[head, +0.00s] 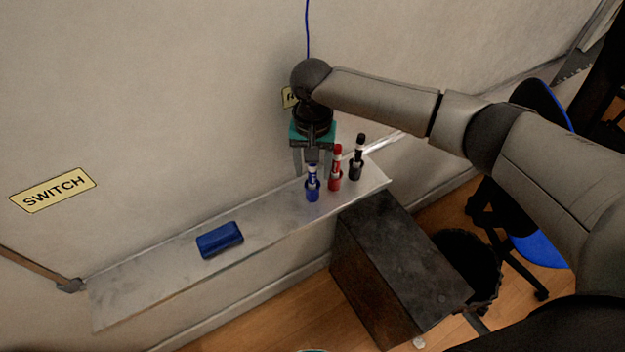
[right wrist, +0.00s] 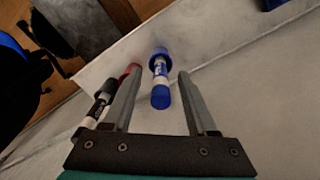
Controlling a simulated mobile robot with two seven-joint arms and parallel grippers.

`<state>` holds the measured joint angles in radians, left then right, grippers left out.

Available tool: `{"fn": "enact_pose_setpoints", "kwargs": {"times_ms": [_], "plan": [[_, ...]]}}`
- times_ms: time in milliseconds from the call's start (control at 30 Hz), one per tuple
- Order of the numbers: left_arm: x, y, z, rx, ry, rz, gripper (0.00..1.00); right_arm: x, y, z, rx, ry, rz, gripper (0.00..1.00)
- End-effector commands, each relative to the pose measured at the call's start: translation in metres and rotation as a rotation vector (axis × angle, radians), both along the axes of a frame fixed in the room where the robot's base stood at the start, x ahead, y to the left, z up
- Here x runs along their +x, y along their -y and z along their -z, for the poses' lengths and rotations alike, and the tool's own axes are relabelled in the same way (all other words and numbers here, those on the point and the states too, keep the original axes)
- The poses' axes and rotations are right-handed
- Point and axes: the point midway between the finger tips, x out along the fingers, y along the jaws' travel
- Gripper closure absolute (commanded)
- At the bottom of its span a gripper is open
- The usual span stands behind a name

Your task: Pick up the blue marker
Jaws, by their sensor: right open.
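In the right wrist view the blue marker (right wrist: 160,82) shows between the two open fingers (right wrist: 158,88), nearer the right finger's tip level and apart from both as far as I can see. Nothing is in the gripper. My left gripper is not in view.
A red marker (head: 336,170) and a black marker (head: 357,158) stand close to the right of the blue one. A blue eraser (head: 220,240) lies on the shelf's left part. A dark box (head: 390,265) stands below the shelf. The shelf between eraser and markers is clear.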

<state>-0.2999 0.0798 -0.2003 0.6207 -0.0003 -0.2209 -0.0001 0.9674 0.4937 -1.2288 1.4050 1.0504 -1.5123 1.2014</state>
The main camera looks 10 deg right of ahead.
Motion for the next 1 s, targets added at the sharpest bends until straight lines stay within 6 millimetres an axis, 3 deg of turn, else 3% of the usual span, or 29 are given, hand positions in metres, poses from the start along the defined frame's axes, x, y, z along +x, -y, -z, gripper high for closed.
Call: {"fn": "enact_pose_setpoints", "kwargs": {"times_ms": [267,767,1000], "plan": [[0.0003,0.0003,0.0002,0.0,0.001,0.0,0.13,0.0002,-0.0003,0.0033,0.001,0.001,-0.001,0.42],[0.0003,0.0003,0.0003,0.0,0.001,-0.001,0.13,0.0003,-0.0002,0.0028,0.001,0.001,-0.001,0.98],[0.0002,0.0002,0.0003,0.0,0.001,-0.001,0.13,0.0004,-0.0002,0.0027,0.001,0.001,-0.001,1.0]]}}
